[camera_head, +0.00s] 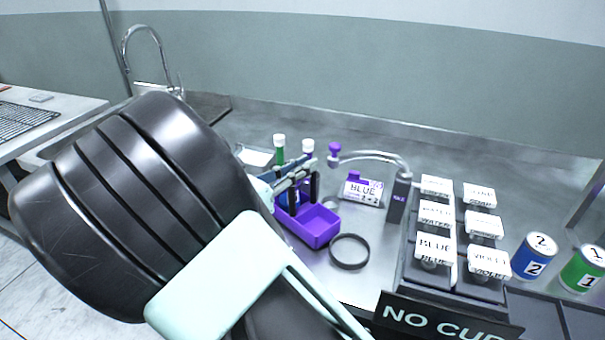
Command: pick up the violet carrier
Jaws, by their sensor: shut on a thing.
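My large dark arm covers the left of the view and hides part of the carrier's left side. I cannot tell whether the carrier is clear of the counter.
A dark ring (349,252) lies just right of the carrier. Green-banded (279,148) and violet-banded (308,150) white-capped tubes stand behind it.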

